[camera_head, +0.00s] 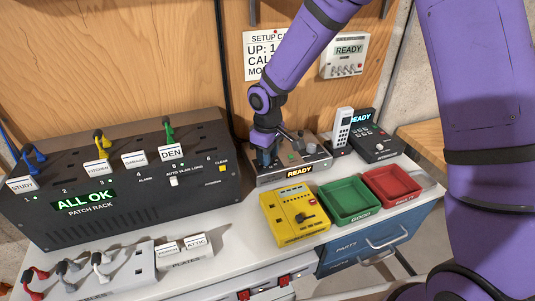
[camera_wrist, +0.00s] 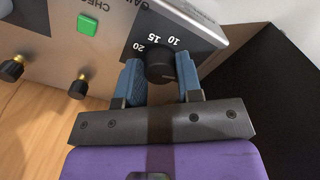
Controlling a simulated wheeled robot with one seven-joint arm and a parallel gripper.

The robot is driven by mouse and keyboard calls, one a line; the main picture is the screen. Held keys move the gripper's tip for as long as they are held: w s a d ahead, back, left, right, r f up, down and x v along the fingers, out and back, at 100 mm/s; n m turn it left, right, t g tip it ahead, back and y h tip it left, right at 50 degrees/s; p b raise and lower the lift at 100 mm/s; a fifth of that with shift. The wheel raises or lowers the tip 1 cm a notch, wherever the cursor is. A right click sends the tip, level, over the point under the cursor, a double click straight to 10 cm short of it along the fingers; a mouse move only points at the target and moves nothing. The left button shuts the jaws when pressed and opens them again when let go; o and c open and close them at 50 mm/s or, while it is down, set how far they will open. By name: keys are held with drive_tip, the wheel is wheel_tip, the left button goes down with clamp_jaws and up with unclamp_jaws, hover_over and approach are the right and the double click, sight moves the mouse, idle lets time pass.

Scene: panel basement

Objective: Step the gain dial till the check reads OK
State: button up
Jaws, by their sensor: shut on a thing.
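The gain dial (camera_wrist: 160,66) is a black knob on a silver panel in the wrist view, with 10, 15 and 20 printed around it. Its pointer mark is not visible. My gripper (camera_wrist: 160,80) has its blue fingers closed on the dial's two sides. In the head view my gripper (camera_head: 267,157) reaches down onto the left part of the bench unit (camera_head: 322,163) and hides the dial. The unit's display (camera_head: 299,172) reads READY. A green check button (camera_wrist: 87,25) sits beside the dial, clear of my fingers.
Two brass-and-black terminals (camera_wrist: 78,88) stand near my left finger in the wrist view. A black patch rack (camera_head: 110,180) reading ALL OK stands left. A yellow box (camera_head: 292,218), green tray (camera_head: 347,200) and red tray (camera_head: 392,186) lie in front. My arm partly covers a setup card (camera_head: 262,52).

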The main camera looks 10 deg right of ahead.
drive_tip(key=shift+m, duration=0.5)
drive_tip(key=o, duration=0.9)
drive_tip(key=shift+o, duration=0.2)
wheel_tip(320, 180, up, 11)
